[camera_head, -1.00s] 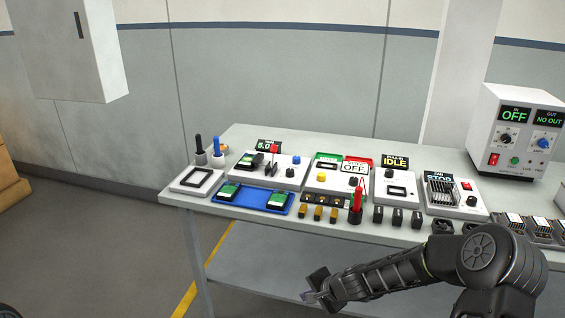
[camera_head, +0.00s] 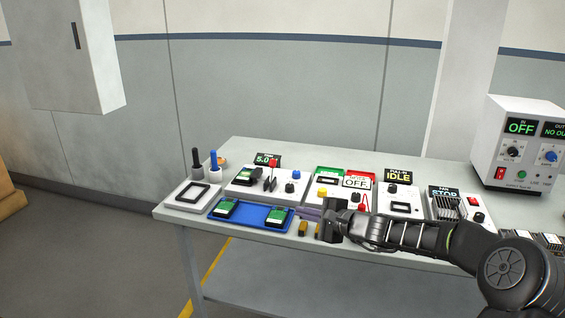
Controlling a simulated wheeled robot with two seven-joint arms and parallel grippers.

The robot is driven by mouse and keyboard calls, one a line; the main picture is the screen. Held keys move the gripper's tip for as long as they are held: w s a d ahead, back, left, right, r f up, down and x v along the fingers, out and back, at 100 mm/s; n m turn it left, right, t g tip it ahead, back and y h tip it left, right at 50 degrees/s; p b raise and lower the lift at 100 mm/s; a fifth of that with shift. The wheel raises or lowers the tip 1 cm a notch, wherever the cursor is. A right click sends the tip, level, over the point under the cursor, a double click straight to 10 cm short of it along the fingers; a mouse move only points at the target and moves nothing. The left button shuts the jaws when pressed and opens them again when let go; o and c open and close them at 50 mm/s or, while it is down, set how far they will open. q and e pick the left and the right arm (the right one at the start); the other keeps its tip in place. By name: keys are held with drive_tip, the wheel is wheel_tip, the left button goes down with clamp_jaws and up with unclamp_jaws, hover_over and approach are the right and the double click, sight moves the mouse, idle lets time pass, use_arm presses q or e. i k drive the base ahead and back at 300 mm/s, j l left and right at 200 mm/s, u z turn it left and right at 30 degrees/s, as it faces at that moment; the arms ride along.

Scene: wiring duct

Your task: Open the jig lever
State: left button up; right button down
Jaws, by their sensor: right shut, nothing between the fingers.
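A grey-white jig box (camera_head: 239,188) stands at the left middle of the table, under a small display reading 5.0. An upright lever with a red knob (camera_head: 272,163) rises from it, beside a green board lying on the box. My right gripper (camera_head: 308,213) is shut and empty. It appears over the table's front part, in front and to the right of the lever, pointing left and clear of it. My right arm hides part of the table's front row. My left gripper is not in view.
A blue tray (camera_head: 213,215) with two green boards lies in front of the jig box. A black-framed plate (camera_head: 172,198) and two upright handles, black (camera_head: 196,158) and blue (camera_head: 213,160), stand to the left. More test boxes and a power supply (camera_head: 517,145) stand to the right.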

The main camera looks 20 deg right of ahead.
sight(272, 161)
drive_tip(key=i+l, duration=0.25)
drive_tip(key=i, duration=0.15)
drive_tip(key=i+l, duration=0.25)
drive_tip(key=i, duration=0.15)
